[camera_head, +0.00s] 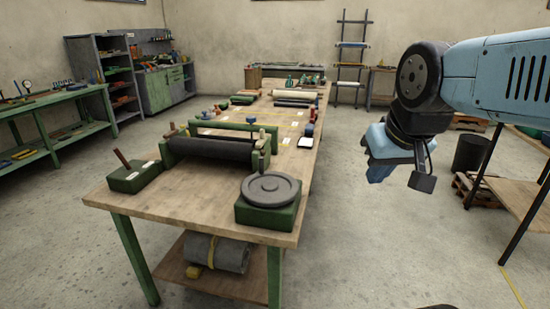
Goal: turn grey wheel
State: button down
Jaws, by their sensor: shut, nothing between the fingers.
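The grey wheel (270,188) lies flat on top of a green box (268,215) at the near right corner of the long wooden workbench (130,203). It has a round rim, and a small knob seems to stand on its far side. My gripper (378,174) hangs from the blue arm at the upper right, past the right edge of the bench. It is shut and empty, pointing down, well apart from the wheel and higher than it. Its fingertips are small in this view.
A green box with a tilted lever (125,176) stands at the bench's left edge. A dark roller (210,149) in a green frame lies behind the wheel. A grey roll (219,253) sits on the lower shelf.

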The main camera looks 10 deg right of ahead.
aim_at(263, 188)
jog(key=z, duration=0.1)
jog(key=i, duration=1)
jog(key=u, duration=0.1)
